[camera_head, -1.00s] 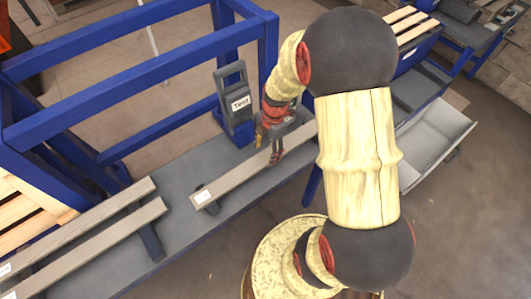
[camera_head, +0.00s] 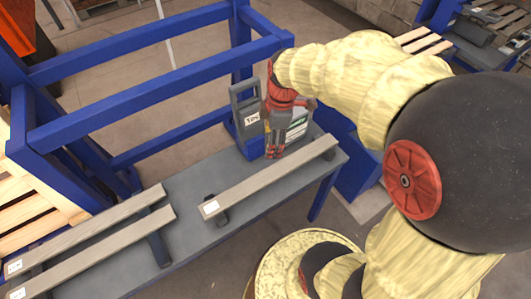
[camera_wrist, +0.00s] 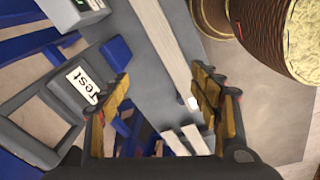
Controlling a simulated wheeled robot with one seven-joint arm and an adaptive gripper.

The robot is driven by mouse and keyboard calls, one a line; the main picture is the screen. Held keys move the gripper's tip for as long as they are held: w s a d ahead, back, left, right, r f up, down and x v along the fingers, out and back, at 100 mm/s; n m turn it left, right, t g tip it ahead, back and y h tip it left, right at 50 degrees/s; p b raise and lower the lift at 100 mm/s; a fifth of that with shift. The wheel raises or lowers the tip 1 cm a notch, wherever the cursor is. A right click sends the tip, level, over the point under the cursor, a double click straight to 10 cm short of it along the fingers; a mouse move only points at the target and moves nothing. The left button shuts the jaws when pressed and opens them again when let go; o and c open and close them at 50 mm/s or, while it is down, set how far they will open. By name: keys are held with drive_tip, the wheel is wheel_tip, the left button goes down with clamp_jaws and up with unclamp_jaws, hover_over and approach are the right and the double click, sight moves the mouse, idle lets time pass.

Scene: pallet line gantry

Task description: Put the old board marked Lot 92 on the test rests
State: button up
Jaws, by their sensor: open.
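A long grey-brown board (camera_head: 262,180) with a white label at its left end lies across dark rests (camera_head: 221,217) on the grey bench, in front of the "Test" stand (camera_head: 247,115). The label is too small to read. My gripper (camera_head: 275,155) is open and empty, just above and behind the middle of this board. In the wrist view the board (camera_wrist: 165,35) runs between the open fingers (camera_wrist: 160,82), nearer the right one, apparently apart from them. Two more labelled boards (camera_head: 95,228) lie side by side on dark supports at the left; their labels are unreadable.
A blue frame (camera_head: 150,85) stands behind the bench (camera_head: 190,180). A wooden slatted pallet (camera_head: 35,205) sits at the left. A box with a green-edged label (camera_head: 297,128) stands beside the Test stand. Bare bench separates the left boards from the middle board.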

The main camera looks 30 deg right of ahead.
drive_tip(key=s+a+r+m+t, duration=0.4)
drive_tip(key=s+a+r+m, duration=0.5)
drive_tip(key=s+r+m, duration=0.2)
drive_tip(key=shift+r+m+h, duration=0.4)
drive_tip(key=shift+r+m, duration=0.45)
drive_tip(key=shift+m, duration=0.35)
drive_tip(key=shift+s+a, duration=0.1)
drive_tip(key=shift+c, duration=0.2)
